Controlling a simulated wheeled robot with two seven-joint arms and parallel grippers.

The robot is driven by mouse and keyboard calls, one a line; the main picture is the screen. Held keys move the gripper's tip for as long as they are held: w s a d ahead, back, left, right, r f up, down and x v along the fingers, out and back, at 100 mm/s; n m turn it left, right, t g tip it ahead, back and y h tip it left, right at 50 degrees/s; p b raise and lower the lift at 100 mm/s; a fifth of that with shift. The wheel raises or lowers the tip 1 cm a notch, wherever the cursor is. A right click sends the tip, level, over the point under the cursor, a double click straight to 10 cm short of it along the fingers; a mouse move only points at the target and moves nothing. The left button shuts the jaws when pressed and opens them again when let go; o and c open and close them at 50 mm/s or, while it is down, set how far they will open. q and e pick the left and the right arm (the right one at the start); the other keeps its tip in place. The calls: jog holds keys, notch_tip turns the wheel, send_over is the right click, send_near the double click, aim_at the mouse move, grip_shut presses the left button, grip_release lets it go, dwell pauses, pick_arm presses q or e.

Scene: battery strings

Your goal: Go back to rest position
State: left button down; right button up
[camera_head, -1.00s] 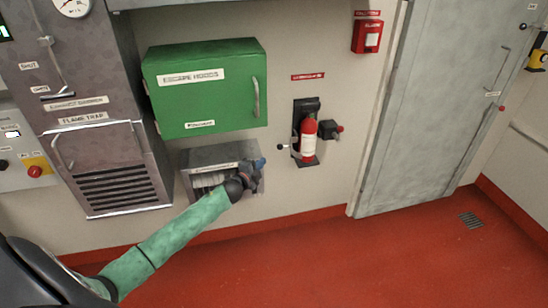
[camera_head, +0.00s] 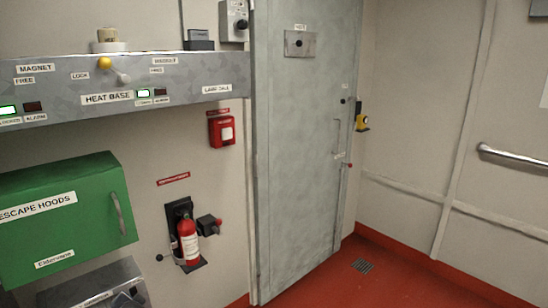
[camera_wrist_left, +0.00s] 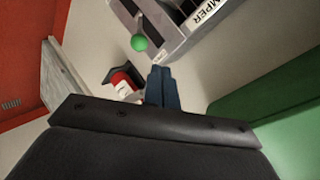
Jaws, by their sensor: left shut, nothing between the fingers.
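My left gripper (camera_wrist_left: 163,88) shows in the left wrist view, with its blue fingers together and nothing between them. The fingers point toward the wall, with a red extinguisher (camera_wrist_left: 122,84) beyond them on the left and a green cabinet (camera_wrist_left: 270,112) on the right. In the head view, at most a small dark piece of the left gripper shows at the bottom edge, by the grey box under the green cabinet; I cannot make it out clearly. My right gripper is in neither view.
The green escape hoods cabinet (camera_head: 65,220) is at left, above a grey wall box (camera_head: 90,291). The extinguisher (camera_head: 188,240) hangs beside a grey door (camera_head: 305,150). A metal shelf panel (camera_head: 125,90) juts out above. In the wrist view, a green knob (camera_wrist_left: 139,43) sticks out. Red floor (camera_head: 390,280) is clear.

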pick_arm(q)
jog(key=s+d+f+n+g+h, duration=0.1)
jog(key=s+d+f+g+h, duration=0.15)
jog(key=s+d, duration=1.1)
jog(key=s+d+f+n+g+h, duration=0.1)
jog(key=s+d+g+h, duration=0.25)
jog(key=s+d, duration=1.05)
jog(key=s+d+f+g, duration=0.1)
jog(key=s+f, duration=0.1)
jog(key=s, duration=0.5)
jog(key=s+f+n+g+h, duration=0.1)
jog(key=s+f, duration=0.2)
jog(key=s, duration=0.5)
jog(key=shift+d+f+h, duration=0.2)
jog(key=shift+d+h, duration=0.1)
jog(key=shift+d, duration=0.05)
